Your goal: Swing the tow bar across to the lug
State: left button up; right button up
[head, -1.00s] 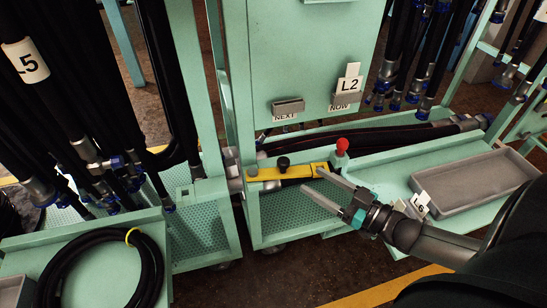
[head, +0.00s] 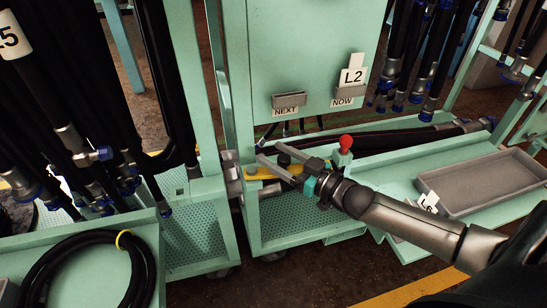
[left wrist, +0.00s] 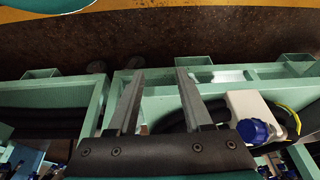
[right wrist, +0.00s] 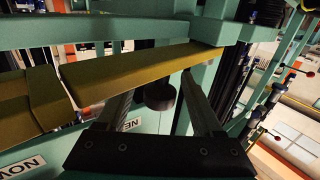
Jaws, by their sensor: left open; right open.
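The yellow tow bar (head: 257,171) lies along the edge of the middle green cart, with a black knob (head: 284,160) standing on it. My right gripper (head: 270,154) is open, with its fingers on either side of the knob. In the right wrist view the bar (right wrist: 140,72) runs across above the fingers and the knob (right wrist: 160,97) sits between them; I cannot tell whether they touch it. A grey metal fitting (head: 231,172) is at the bar's left end, between two carts; I cannot tell if it is the lug. My left gripper (left wrist: 156,76) is open and empty, over the carts.
A red knob (head: 345,143) stands right of the bar. A grey tray (head: 480,183) sits on the right shelf. A coiled black hose (head: 85,270) lies on the left cart. Hanging hoses (head: 60,110) crowd the left, and a panel (head: 310,60) rises behind the bar.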

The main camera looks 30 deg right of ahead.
jog(key=shift+w+a, duration=0.2)
jog(key=shift+w, duration=0.3)
grip_shut()
dwell(0.3)
dwell(0.9)
